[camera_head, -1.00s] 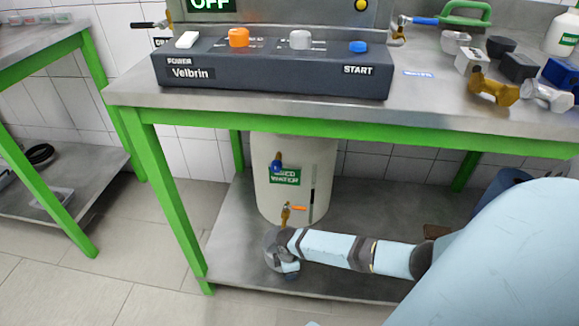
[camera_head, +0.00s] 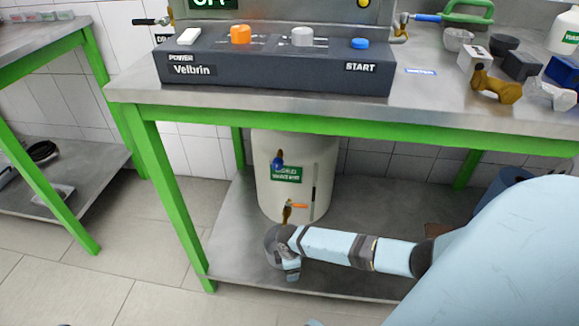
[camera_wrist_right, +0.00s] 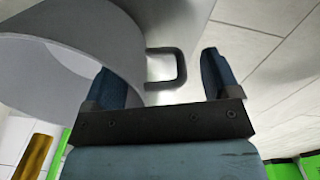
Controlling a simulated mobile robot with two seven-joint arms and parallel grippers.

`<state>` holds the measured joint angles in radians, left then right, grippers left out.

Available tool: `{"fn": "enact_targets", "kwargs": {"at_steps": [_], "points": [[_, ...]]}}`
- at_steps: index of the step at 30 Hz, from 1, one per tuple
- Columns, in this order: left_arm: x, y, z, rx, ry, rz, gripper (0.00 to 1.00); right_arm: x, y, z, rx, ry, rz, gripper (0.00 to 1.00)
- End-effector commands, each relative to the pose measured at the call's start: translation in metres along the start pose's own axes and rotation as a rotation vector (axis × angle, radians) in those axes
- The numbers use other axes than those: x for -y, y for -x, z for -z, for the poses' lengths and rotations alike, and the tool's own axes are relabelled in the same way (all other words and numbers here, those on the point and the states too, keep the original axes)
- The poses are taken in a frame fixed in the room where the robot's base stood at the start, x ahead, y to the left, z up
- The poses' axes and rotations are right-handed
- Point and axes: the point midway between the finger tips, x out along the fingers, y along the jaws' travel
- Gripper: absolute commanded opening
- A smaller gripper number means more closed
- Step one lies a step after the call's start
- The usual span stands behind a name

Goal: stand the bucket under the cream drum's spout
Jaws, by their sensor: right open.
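The cream drum (camera_head: 265,195) stands on the lower shelf under the bench, with a blue-handled tap above and a brass spout (camera_head: 287,211) with an orange lever low on its front. The grey bucket (camera_head: 272,243) is upright on the shelf just below the spout, partly hidden by my right arm. My right gripper (camera_head: 291,269) is at the bucket's near side. In the right wrist view, its fingers (camera_wrist_right: 163,78) are apart. The bucket's handle (camera_wrist_right: 180,70) lies between them without being gripped, and one finger overlaps the bucket's rim. My left gripper is out of view.
The lower shelf (camera_head: 330,275) has green legs at its left front corner. A dark blue container (camera_head: 500,182) stands at the shelf's right, partly behind my arm. The bench top above carries a control panel (camera_head: 270,70) and several fittings. Floor at the left front is clear.

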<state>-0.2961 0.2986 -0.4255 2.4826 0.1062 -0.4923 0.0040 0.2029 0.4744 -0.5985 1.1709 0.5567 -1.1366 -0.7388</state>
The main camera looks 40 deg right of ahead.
Motion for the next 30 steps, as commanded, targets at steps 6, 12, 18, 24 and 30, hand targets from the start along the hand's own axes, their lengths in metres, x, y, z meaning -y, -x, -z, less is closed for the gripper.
{"fn": "enact_targets", "kwargs": {"at_steps": [6,12,18,24,30], "points": [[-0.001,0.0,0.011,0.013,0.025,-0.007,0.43,0.0,0.021,0.0,-0.001,0.001,-0.002,0.82],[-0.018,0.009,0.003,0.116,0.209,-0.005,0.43,-0.001,0.068,0.0,-0.001,0.001,-0.002,0.82],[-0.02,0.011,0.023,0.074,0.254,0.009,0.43,0.0,0.11,-0.001,0.0,0.0,-0.001,0.82],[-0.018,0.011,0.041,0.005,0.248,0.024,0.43,0.0,0.133,0.0,0.0,0.001,0.0,0.82],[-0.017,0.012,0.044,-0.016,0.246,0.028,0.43,0.0,0.139,0.0,0.0,0.0,0.0,0.82]]}}
